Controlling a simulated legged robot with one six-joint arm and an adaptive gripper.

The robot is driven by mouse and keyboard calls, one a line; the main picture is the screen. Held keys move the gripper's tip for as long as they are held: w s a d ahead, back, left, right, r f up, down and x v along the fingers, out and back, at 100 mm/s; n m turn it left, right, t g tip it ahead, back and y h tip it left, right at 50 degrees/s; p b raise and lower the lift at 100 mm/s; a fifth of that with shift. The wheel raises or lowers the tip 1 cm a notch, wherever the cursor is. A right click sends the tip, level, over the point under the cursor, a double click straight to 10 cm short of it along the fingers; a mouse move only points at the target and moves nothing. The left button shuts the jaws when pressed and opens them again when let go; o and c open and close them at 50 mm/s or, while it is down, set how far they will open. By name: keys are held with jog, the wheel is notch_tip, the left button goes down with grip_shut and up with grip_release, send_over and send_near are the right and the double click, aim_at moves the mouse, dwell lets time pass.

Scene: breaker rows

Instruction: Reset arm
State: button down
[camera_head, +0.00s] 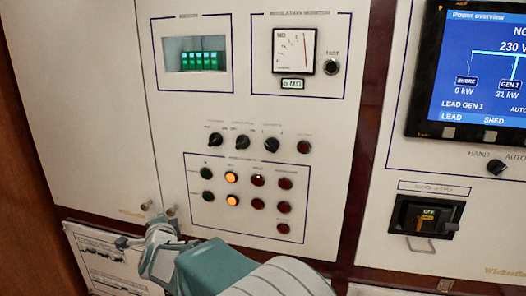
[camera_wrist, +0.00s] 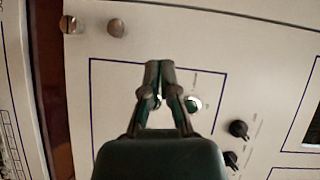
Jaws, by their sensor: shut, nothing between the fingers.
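My gripper (camera_wrist: 159,66) is shut and empty in the wrist view. Its two fingers meet at the tips in front of the pale panel, over the upper part of a dark-outlined box. I cannot tell whether the tips touch the panel. In the head view my arm reaches in from the bottom toward the lower left of the cabinet.
The middle panel holds several round lamps (camera_head: 232,177), two of them lit amber, below black rotary knobs (camera_head: 243,142). A meter (camera_head: 294,52) and green display (camera_head: 198,60) are above. A blue screen (camera_head: 480,65) is at upper right. Two round metal knobs (camera_wrist: 117,28) protrude from the panel.

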jog(key=s+d+r+n+g, duration=0.2)
jog(key=s+d+n, duration=0.1)
jog(key=d, duration=0.5)
jog(key=s+d+r+n+g, duration=0.1)
jog(key=s+d+r+n, duration=0.15)
jog(key=d, duration=0.55)
jog(key=s+d+r+n+g, duration=0.2)
jog(key=d, duration=0.6)
jog(key=s+d+f+n+g+h, duration=0.2)
jog(key=s+d+f+h, duration=0.1)
jog(key=s+d, duration=0.7)
jog(key=s+d+f+n+g+h, duration=0.2)
jog(key=s+d+f+g+h, duration=0.1)
jog(key=s+d, duration=0.8)
jog(key=s+f, duration=0.1)
jog(key=s, duration=0.3)
jog(key=shift+d+f+n, duration=0.2)
jog(key=shift+f+n, duration=0.05)
jog(key=shift+n, duration=0.1)
